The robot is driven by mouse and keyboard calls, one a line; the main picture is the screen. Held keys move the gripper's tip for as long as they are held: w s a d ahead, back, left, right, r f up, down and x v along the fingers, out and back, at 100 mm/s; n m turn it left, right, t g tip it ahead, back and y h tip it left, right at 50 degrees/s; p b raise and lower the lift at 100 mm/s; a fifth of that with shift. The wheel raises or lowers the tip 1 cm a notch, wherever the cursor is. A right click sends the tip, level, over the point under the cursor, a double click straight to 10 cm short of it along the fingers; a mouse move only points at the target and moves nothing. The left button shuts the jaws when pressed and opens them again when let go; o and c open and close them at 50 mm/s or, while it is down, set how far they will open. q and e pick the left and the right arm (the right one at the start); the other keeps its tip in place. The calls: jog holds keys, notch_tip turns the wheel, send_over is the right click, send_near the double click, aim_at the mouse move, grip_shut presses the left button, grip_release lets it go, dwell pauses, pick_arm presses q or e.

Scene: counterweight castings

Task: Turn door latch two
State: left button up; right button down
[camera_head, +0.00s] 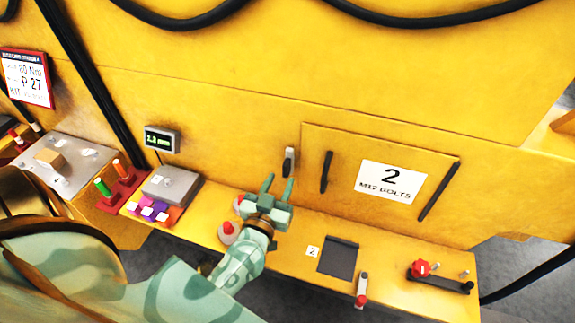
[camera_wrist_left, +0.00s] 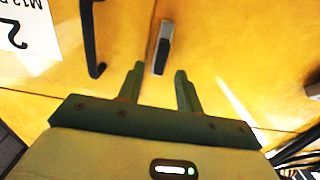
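Door two (camera_head: 335,200) is a yellow panel with a white label (camera_head: 391,182) reading "2 M12 BOLTS" and a dark bar at each side. Its latch (camera_head: 289,161) is a small grey and black lever standing upright just left of the door's edge. My left gripper (camera_head: 279,184) is open, its green fingers pointing up just below the latch. In the left wrist view the latch (camera_wrist_left: 163,48) lies ahead of and between the two fingertips (camera_wrist_left: 159,72), and nothing is seen held. Whether a finger touches the latch is not clear. My right gripper does not show.
The yellow ledge below the door carries a dark square pad (camera_head: 338,258), a red-tipped lever (camera_head: 361,290) and a red knob (camera_head: 420,268). A red-topped grey piece (camera_head: 229,232) stands beside my left wrist. A small display (camera_head: 162,140) is at left. Black cables hang above.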

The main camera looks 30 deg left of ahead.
aim_at(284, 172)
pick_arm(q)
jog(key=x, duration=0.6)
grip_shut()
